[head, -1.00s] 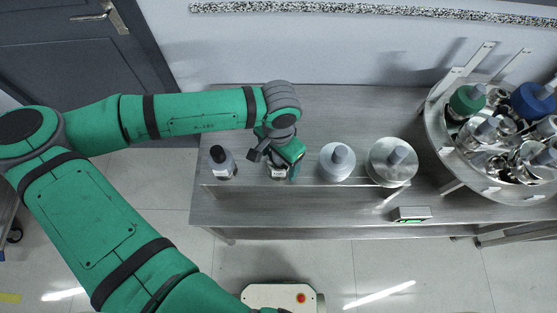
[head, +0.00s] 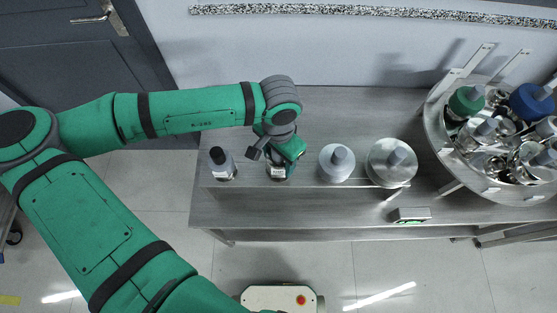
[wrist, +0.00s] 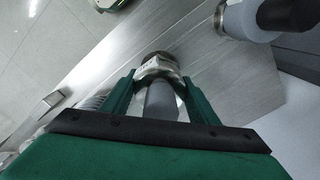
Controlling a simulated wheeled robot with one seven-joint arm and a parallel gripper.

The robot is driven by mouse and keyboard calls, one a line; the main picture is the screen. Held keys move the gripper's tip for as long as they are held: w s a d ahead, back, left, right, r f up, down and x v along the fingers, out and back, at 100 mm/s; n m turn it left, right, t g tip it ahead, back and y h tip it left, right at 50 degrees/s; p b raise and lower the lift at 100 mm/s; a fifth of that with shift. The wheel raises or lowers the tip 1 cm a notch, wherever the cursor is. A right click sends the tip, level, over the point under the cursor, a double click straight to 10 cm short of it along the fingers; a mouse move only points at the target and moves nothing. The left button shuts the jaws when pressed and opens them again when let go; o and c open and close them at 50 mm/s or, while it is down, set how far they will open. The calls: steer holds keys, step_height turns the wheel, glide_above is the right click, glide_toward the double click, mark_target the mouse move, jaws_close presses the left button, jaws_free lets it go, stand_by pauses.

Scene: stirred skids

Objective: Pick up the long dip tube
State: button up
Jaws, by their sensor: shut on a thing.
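My gripper (head: 284,160) is low over the bench, at the second place from the left in a row of vessels. In the wrist view my gripper (wrist: 160,103) has its two green fingers on either side of a grey cylinder (wrist: 160,98) and is shut on it. I take this cylinder for the top of the long dip tube; its lower length is hidden. A shiny metal, rounded part (wrist: 157,64) shows just past the fingertips. In the head view my gripper covers most of the held thing, so I cannot tell whether it is raised.
A black-topped bottle (head: 222,165) stands left of my gripper. A whitish vessel (head: 336,170) and a wider steel vessel (head: 381,173), both grey-topped, stand right. A round tray (head: 437,133) of vessels is far right. The bench (head: 330,108) is clear behind the row.

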step_height(320, 180, up, 16)
steer(key=shift+r, duration=0.1)
stand_by(0.4)
step_height(320, 180, up, 6)
steer(key=shift+r, duration=0.25)
stand_by(0.6)
